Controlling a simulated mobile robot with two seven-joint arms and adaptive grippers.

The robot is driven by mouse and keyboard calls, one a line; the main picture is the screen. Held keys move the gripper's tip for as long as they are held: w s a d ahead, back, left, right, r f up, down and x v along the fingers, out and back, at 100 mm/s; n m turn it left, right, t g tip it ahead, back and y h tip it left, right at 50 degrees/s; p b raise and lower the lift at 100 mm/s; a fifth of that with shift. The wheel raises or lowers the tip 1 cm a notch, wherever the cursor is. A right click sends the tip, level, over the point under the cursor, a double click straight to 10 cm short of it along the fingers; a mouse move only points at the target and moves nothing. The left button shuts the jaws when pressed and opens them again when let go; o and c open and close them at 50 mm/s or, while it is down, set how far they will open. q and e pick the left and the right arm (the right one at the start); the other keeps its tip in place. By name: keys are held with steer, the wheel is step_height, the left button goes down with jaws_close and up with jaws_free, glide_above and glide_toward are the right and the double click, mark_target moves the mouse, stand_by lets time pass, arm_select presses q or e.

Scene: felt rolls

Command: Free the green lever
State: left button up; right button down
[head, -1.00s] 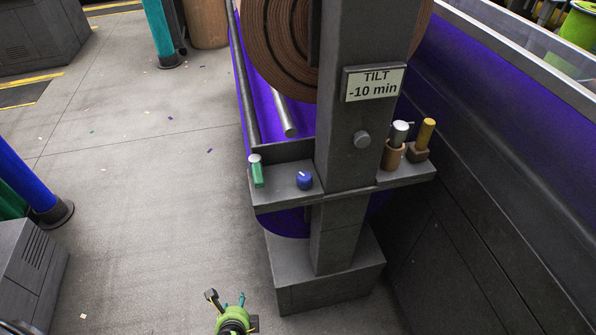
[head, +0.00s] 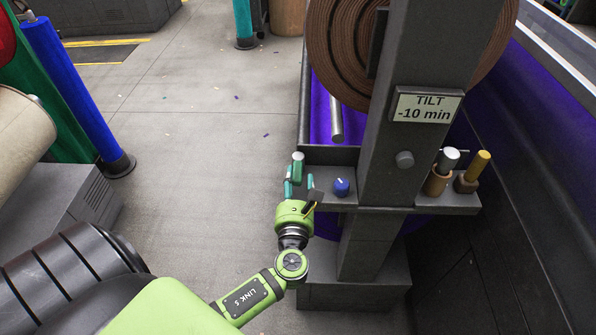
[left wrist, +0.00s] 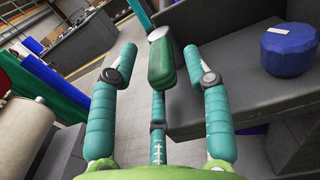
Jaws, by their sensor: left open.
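The green lever (head: 297,168) has a pale cap and stands at the left end of the grey shelf on the post. In the left wrist view, the lever (left wrist: 161,66) lies between the spread teal fingers, with a gap on each side. My left gripper (head: 300,187) is open, at the near side of the lever. In the left wrist view the gripper (left wrist: 160,55) holds nothing. The lever's lower part is partly hidden behind the fingers in the head view. My right gripper is not in view.
A blue knob (head: 341,187) sits on the shelf (head: 377,205) right of the lever. The dark post (head: 400,150) with the TILT sign (head: 427,105) rises beside it. Brown holders (head: 437,183) stand further right.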

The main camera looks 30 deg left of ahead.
arm_select(q)
steer(key=shift+x, duration=1.35)
steer(key=shift+f, duration=0.1)
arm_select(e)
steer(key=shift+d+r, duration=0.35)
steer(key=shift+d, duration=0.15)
